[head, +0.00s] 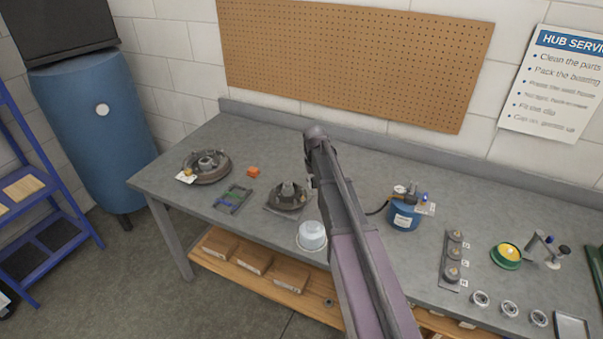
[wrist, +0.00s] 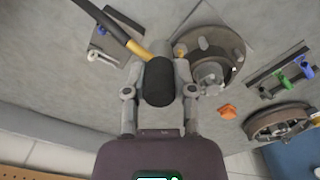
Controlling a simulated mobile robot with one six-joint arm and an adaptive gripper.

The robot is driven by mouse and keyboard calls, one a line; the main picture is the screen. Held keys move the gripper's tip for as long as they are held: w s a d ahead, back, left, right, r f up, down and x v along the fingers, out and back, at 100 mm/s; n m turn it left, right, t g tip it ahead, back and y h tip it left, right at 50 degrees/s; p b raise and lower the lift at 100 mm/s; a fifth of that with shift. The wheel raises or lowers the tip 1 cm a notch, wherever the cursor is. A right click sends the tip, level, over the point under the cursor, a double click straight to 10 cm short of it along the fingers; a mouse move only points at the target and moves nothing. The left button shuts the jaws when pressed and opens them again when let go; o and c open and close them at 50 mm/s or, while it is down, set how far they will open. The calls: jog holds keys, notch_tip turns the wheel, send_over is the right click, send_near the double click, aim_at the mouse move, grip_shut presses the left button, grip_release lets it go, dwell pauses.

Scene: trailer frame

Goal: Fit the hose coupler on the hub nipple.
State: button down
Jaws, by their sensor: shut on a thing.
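My gripper (wrist: 159,76) is shut on the hose coupler (wrist: 160,88), a black sleeve with a brass-coloured neck (wrist: 138,49). A black hose (wrist: 98,16) runs from it to the upper left. The hub (wrist: 219,48), a grey flanged part with a raised centre, lies just right of the gripper in the wrist view. A small yellow piece (wrist: 181,50) shows at the hub's left edge; I cannot tell whether it is the nipple. In the head view the hub (head: 287,195) sits left of my arm, which hides the gripper and coupler.
A blue can (head: 404,217) with a hose stands right of my arm. A white tub (head: 312,236) is near the front edge. A brake drum (head: 206,167), an orange block (head: 253,172) and a tool tray (head: 233,199) lie left. A pegboard (head: 350,60) hangs behind.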

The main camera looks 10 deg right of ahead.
jog(key=shift+n, duration=0.3)
jog(key=w+a, duration=0.2)
jog(key=w, duration=0.1)
jog(key=w+a, duration=0.1)
jog(key=shift+w+a+r, duration=0.1)
jog(key=shift+w+r, duration=0.1)
jog(key=shift+r, duration=0.1)
jog(key=shift+f, duration=0.2)
jog(key=shift+f+b, duration=2.35)
jog(key=shift+f+b, duration=0.9)
dwell(1.7)
jog(key=shift+c, duration=1.8)
grip_release()
jog(key=shift+o, duration=0.2)
jog(key=o, duration=0.3)
